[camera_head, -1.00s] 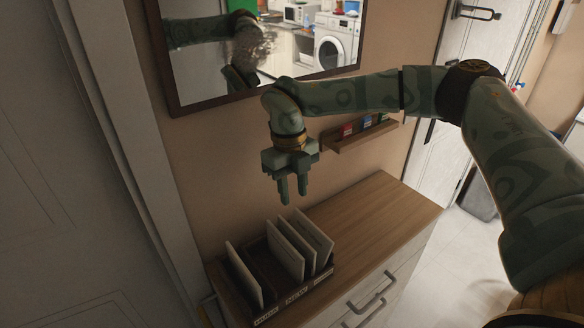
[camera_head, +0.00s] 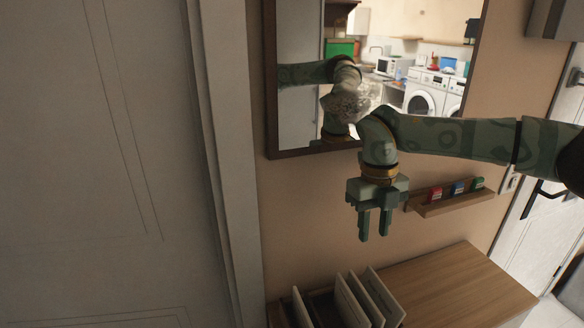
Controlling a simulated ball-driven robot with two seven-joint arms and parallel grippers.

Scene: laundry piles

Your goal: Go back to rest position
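My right gripper (camera_head: 375,238) hangs fingers down in front of the tan wall, just below the mirror. Its two fingers are parted with a gap between them, and nothing is held. My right arm (camera_head: 455,137) comes in from the right edge, bent down at the wrist. The gripper is above the wooden cabinet top and clear of it. My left gripper is not in view.
A framed mirror (camera_head: 268,75) hangs behind my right wrist. A small wall shelf (camera_head: 455,203) with several coloured items is right of the gripper. Below are a cabinet (camera_head: 450,285) and a sorter with upright panels (camera_head: 352,306). A grey door (camera_head: 90,150) fills the left.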

